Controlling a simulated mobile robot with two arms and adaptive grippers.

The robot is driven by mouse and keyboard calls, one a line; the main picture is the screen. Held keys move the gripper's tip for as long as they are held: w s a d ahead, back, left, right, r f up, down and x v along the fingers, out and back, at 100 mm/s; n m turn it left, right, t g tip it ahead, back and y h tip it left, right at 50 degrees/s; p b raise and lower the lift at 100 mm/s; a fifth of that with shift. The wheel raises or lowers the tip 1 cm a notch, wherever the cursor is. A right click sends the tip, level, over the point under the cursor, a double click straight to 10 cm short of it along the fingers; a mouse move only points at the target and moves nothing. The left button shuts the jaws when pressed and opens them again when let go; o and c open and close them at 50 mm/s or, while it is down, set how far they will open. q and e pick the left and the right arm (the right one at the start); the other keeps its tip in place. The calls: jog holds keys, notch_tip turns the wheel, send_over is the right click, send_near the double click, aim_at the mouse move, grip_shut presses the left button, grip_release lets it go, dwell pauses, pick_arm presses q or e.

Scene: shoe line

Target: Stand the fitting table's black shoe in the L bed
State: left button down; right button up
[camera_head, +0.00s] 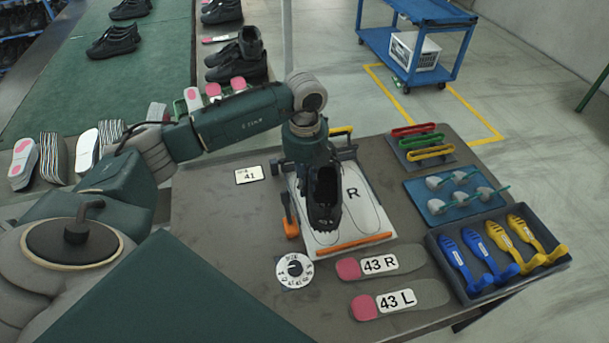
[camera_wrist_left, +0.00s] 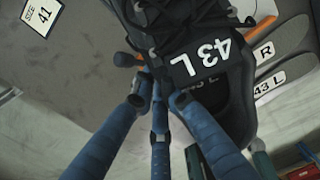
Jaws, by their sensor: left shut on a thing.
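The black shoe (camera_head: 323,205) is at the white fitting board (camera_head: 366,215), over its left half, toe toward the board's orange front bar (camera_head: 352,246). The R bed shows bare to its right; the L bed is mostly hidden under the shoe. My left gripper (camera_head: 314,168) is shut on the shoe from above at its heel end. In the left wrist view the blue fingers (camera_wrist_left: 161,92) meet the shoe (camera_wrist_left: 235,95), which bears a "43 L" tag (camera_wrist_left: 204,65). I cannot tell whether its sole touches the bed. My right gripper is not in view.
Insoles marked 43 R (camera_head: 408,261) and 43 L (camera_head: 425,296) lie in front of the board, beside a size dial (camera_head: 294,271). A size 41 card (camera_head: 249,175) lies left. A tray (camera_head: 441,246) of blue and yellow shoe shapes stands right.

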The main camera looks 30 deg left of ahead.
pick_arm(q)
jog(key=n, duration=0.1)
jog(key=w+a+n, duration=0.1)
jog(key=n, duration=0.1)
jog(key=shift+r, duration=0.35)
jog(key=shift+f+b, duration=1.25)
jog(key=shift+f, duration=0.55)
jog(key=shift+f+b, duration=2.1)
jog(key=shift+f, duration=0.8)
jog(key=shift+f+b, duration=0.65)
jog(key=shift+f, duration=0.4)
jog(key=c, duration=1.7)
grip_release()
jog(key=shift+s, duration=0.1)
